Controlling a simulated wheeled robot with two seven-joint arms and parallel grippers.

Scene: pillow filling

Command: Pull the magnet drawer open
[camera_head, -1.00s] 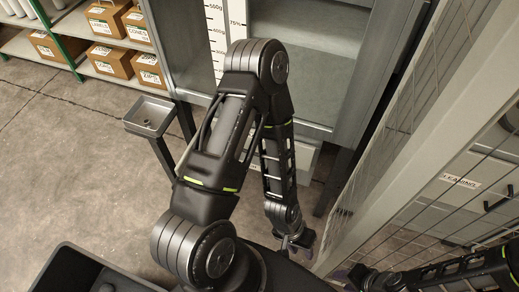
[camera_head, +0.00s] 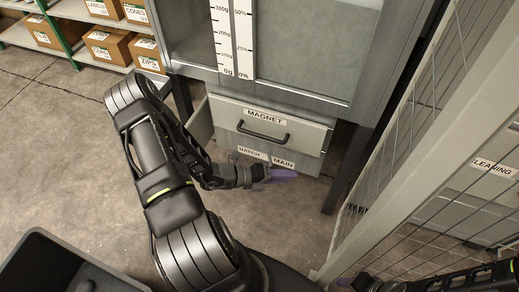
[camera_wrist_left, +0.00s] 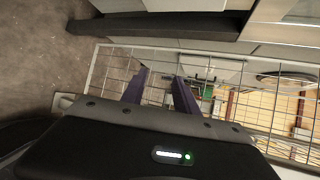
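The magnet drawer (camera_head: 230,119) is a pale front with a MAGNET label, low under the grey cabinet in the head view. Its dark bar handle (camera_head: 263,131) runs across the front. I cannot tell whether the drawer sits fully closed. My left gripper (camera_head: 282,175) has purple fingers and is below the handle in the picture, apart from it, by the BATCH and MAIN labels. In the left wrist view its two fingers (camera_wrist_left: 160,92) are spread with nothing between them. My right arm (camera_head: 440,280) shows at the bottom right; its fingers are too cut off to read.
A wire mesh panel (camera_head: 400,150) with a pale frame stands to the right of the drawer. A dark bin (camera_head: 40,255) is at the lower left. Boxes on shelves (camera_head: 105,45) stand at the back left. The floor (camera_head: 60,150) left of my arm is clear.

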